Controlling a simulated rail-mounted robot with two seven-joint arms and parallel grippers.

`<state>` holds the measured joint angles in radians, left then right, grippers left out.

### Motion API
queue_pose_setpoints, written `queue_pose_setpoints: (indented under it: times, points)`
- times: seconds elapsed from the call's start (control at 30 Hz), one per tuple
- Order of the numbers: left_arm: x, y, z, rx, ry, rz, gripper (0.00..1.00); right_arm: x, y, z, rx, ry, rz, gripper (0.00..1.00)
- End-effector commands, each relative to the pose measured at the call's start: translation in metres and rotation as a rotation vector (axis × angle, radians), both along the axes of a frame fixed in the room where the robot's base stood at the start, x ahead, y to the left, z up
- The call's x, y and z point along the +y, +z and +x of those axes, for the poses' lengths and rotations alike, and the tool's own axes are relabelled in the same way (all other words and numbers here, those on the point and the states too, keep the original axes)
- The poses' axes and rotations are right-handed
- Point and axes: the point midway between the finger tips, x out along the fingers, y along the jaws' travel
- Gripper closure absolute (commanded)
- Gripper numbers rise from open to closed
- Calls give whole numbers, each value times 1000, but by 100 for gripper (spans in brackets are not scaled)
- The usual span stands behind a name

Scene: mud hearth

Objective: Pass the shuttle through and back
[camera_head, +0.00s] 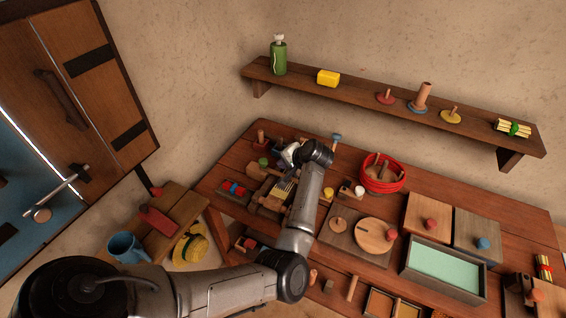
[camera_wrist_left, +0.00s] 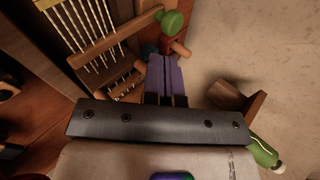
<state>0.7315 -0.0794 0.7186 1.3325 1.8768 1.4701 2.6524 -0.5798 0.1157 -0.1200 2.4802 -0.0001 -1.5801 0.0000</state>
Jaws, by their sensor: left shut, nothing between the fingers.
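The small wooden loom (camera_head: 270,201) with pale warp strings stands on the bench, below my left gripper in the head view. Its frame and strings also show at the upper left of the left wrist view (camera_wrist_left: 98,48). My left gripper (camera_head: 282,160) is beyond the loom, partly hidden by its own wrist. In the left wrist view its fingers (camera_wrist_left: 166,64) are together and empty, close to a green knob (camera_wrist_left: 172,22) and a reddish-brown wooden piece (camera_wrist_left: 174,47). I cannot single out the shuttle. My right gripper is not in view.
A wall shelf (camera_head: 390,103) holds a green bottle (camera_head: 279,55) and other items. A blue mug (camera_head: 127,247) stands at the lower left.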

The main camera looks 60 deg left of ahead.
Motion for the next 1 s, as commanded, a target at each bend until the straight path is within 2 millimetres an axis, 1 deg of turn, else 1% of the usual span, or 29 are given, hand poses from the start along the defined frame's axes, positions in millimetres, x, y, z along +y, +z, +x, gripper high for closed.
queue_pose_setpoints:
  times: [0.03, 0.2, 0.43, 0.63, 1.0]
  points:
    - [7, -6, -3, 5, 0, 2, 100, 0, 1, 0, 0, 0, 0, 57]
    - [26, -24, -8, 5, -2, 3, 100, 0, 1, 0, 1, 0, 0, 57]
    - [45, -43, -13, 4, -2, 1, 100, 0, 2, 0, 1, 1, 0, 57]
    - [52, -50, -15, 2, -2, 0, 100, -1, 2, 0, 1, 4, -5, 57]
    - [53, -51, -15, 2, -3, 1, 100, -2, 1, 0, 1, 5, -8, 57]
